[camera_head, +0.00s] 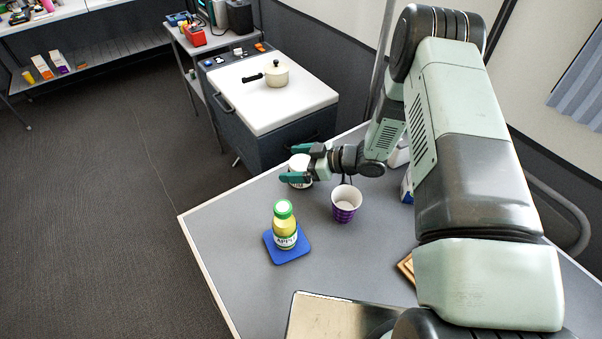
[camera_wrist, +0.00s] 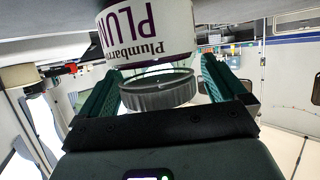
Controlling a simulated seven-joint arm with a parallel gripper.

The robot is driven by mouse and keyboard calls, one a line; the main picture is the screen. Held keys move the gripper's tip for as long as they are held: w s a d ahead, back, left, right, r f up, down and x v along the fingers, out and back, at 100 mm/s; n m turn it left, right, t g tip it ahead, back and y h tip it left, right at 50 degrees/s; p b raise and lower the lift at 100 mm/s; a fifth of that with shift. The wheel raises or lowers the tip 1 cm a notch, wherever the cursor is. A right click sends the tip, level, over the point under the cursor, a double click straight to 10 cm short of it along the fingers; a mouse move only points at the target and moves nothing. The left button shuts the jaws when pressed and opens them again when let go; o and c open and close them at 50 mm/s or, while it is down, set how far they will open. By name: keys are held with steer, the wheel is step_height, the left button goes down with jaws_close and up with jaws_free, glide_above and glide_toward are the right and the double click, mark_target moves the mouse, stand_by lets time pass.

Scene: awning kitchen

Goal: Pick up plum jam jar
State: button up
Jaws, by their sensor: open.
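The plum jam jar (camera_head: 301,165) stands on the grey table near its far edge, partly hidden by my gripper (camera_head: 292,163). In the wrist view the jar (camera_wrist: 150,32) appears upside down, with a white label reading "PLUM" in purple and a grey ribbed lid (camera_wrist: 158,91). My gripper (camera_wrist: 160,66) is open, with its two green fingers on either side of the jar's lid end. A gap shows between the lid and the fingers in the wrist view. I cannot tell whether either finger touches the jar.
A purple-and-white cup (camera_head: 346,203) stands close to the jar, below and right of my gripper. A green-capped bottle (camera_head: 285,226) stands on a blue coaster (camera_head: 291,253). A metallic tray (camera_head: 325,318) lies at the near edge. A white-topped unit (camera_head: 263,102) with a pot lies beyond the table.

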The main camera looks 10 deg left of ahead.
steer(key=shift+a+f, duration=0.1)
steer(key=shift+a, duration=0.1)
steer(key=c, duration=1.3)
